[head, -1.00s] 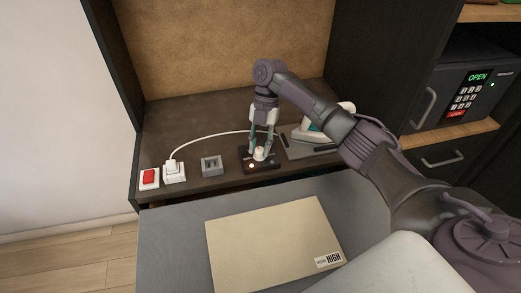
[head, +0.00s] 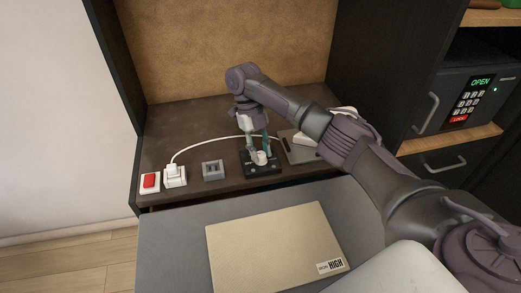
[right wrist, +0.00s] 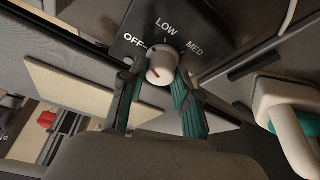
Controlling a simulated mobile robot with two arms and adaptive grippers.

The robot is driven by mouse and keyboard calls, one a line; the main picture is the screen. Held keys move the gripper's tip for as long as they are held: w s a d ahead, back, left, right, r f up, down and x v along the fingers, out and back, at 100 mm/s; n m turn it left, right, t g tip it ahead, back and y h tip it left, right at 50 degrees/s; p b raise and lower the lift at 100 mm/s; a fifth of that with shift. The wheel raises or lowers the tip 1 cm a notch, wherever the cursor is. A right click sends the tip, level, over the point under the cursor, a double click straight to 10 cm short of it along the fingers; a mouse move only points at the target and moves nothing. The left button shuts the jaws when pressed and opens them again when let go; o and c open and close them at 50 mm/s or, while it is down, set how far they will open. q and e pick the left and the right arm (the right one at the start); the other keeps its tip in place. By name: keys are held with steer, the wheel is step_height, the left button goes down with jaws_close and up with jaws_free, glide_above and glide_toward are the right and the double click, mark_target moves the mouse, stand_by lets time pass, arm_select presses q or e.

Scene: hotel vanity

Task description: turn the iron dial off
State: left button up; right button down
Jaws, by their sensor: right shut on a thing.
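The iron dial is a white round knob (right wrist: 161,62) with a red mark, on a black control box (right wrist: 207,18) lettered OFF, LOW and MED. In the right wrist view the red mark lies on the knob's lower left part; I cannot tell exactly which setting it points to. In the head view the knob (head: 262,158) sits on the box (head: 263,170) on the brown counter. My right gripper (head: 259,154) reaches down from above, tilted, and is shut on the knob, one finger on each side. My left gripper is not in view.
The white and teal iron (right wrist: 290,112) is right of the box, partly behind my arm. Left of the box are a grey socket (head: 213,170), a white plug (head: 174,175) with a cord and a red switch (head: 149,181). A beige board labelled HIGH (head: 265,245) lies in front.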

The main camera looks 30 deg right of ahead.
mark_target(260, 153)
steer(key=shift+n+h+b, duration=0.4)
steer(key=shift+n+b, duration=0.15)
steer(key=shift+n, duration=0.45)
steer(key=c, duration=0.8)
jaws_free()
steer(key=shift+c, duration=0.2)
steer(key=shift+r, duration=0.1)
step_height(260, 153, up, 10)
